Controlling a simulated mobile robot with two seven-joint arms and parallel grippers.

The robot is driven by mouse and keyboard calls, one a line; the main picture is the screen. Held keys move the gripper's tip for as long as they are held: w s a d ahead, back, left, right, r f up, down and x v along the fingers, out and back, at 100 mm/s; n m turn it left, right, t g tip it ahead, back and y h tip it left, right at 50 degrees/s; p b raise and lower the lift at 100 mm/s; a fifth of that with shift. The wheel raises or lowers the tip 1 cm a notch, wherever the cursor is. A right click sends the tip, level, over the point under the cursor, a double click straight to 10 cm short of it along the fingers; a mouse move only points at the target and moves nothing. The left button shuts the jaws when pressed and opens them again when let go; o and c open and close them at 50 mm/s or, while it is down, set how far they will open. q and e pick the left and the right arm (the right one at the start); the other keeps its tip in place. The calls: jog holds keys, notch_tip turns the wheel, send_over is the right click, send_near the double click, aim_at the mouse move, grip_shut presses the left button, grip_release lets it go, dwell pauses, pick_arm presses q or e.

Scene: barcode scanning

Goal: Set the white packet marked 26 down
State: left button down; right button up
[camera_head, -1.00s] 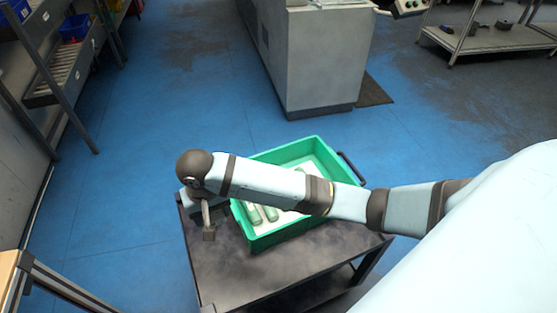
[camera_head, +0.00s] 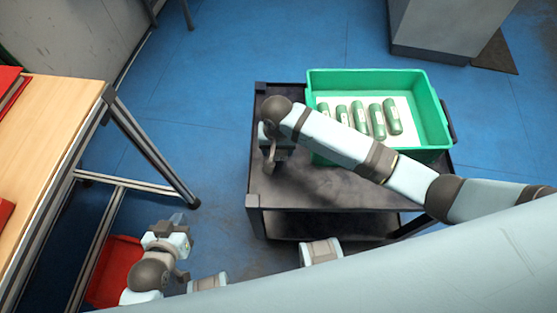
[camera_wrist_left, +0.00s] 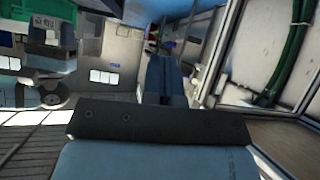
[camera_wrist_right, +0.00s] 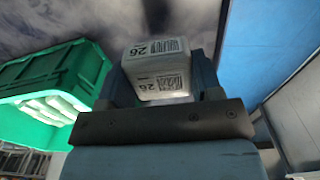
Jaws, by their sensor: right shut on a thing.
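The white packet marked 26 (camera_wrist_right: 158,72) is between the fingers of my right gripper (camera_head: 273,162), which is shut on it. Its barcode label shows on two faces in the right wrist view. In the head view my right gripper points down over the left part of the dark cart top (camera_head: 315,192), and the packet is not clearly visible there. I cannot tell whether the packet touches the cart top. My left gripper (camera_head: 176,220) is low on the left, beside the wooden table, with its fingers together and nothing seen between them.
A green crate (camera_head: 428,108) with several green-and-white cylinders (camera_head: 377,122) stands at the cart's back right. A wooden table (camera_head: 45,125) with red items is at left, with a red bin (camera_head: 116,272) below. The cart top's front is clear.

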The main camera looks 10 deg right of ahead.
aim_at(278, 165)
notch_tip(278, 165, down, 8)
jog(key=shift+r+b, duration=0.1)
jog(key=shift+b, duration=0.6)
jog(key=o, duration=1)
notch_tip(278, 165, up, 12)
jog(key=shift+p, duration=1.2)
jog(key=s+a+f+n+t+y, duration=0.1)
jog(key=s+f+n+t+y, duration=0.3)
jog(key=s, duration=0.4)
jog(key=s+d+t, duration=0.2)
jog(key=d, duration=0.1)
jog(key=s+d+r+t, duration=0.1)
jog(key=s+d+t, duration=0.1)
jog(key=s+d, duration=0.1)
jog(key=s+d+n+t, duration=0.1)
jog(key=s+d+t, duration=0.1)
jog(key=d, duration=0.2)
jog(key=shift+s+d+r+t+h, duration=0.15)
jog(key=shift+s+t+h, duration=0.15)
jog(key=shift+h, duration=0.1)
